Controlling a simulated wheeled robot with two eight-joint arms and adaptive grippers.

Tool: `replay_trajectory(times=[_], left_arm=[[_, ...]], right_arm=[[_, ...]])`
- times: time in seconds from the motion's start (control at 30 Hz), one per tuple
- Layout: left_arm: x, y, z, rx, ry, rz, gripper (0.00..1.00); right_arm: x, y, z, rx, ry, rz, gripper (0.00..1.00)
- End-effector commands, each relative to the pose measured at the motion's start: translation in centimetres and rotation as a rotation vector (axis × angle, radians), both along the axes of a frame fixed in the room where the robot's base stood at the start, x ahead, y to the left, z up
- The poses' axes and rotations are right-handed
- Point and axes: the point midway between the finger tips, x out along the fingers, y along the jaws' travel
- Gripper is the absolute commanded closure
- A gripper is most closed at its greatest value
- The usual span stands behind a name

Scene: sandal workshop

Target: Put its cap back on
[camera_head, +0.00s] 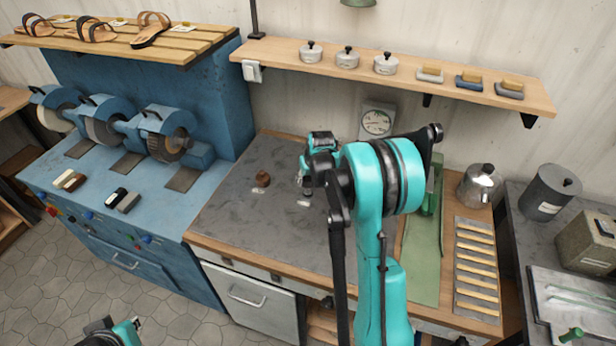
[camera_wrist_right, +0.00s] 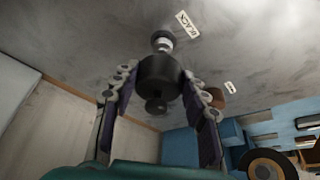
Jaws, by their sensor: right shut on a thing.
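My right gripper (camera_head: 305,184) is over the dark grey bench mat, mostly hidden behind my own arm in the head view. In the right wrist view its fingers (camera_wrist_right: 160,95) are on both sides of a dark round piece with a knob (camera_wrist_right: 158,72), which looks like a cap, and they are shut on it. Just beyond it is a small pale, dark-topped piece (camera_wrist_right: 162,41), near a label reading BLACK (camera_wrist_right: 187,22). I cannot tell whether the two touch. My left gripper (camera_head: 108,335) shows only partly at the bottom left edge, away from the bench.
A brown lump-like object (camera_head: 262,178) stands on the mat (camera_head: 235,215) left of my right gripper, beside its own label. A dial scale (camera_head: 377,121) stands behind. A green mat (camera_head: 425,265), a slatted rack (camera_head: 477,222) and a metal pot (camera_head: 479,186) are right.

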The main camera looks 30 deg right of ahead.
Motion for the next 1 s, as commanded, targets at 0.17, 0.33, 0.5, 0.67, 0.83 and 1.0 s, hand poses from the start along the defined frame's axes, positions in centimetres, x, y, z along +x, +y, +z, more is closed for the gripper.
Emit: replay_trajectory(times=[0.17,0.33,0.5,0.67,0.83,1.0], left_arm=[[0.0,0.0,-1.4,0.0,0.0,0.0,1.0],[0.0,0.0,-2.7,0.0,0.0,0.0,1.0],[0.0,0.0,-3.8,0.0,0.0,0.0,1.0],[0.0,0.0,-4.1,0.0,0.0,0.0,1.0],[0.0,0.0,-4.0,0.0,0.0,0.0,1.0],[0.0,0.0,-4.0,0.0,0.0,0.0,1.0]], right_arm=[[0.0,0.0,-2.1,0.0,0.0,0.0,0.82],[0.0,0.0,-4.0,0.0,0.0,0.0,0.82],[0.0,0.0,-5.4,0.0,0.0,0.0,0.82],[0.0,0.0,-5.7,0.0,0.0,0.0,0.82],[0.0,0.0,-5.7,0.0,0.0,0.0,0.82],[0.0,0.0,-5.7,0.0,0.0,0.0,0.32]])
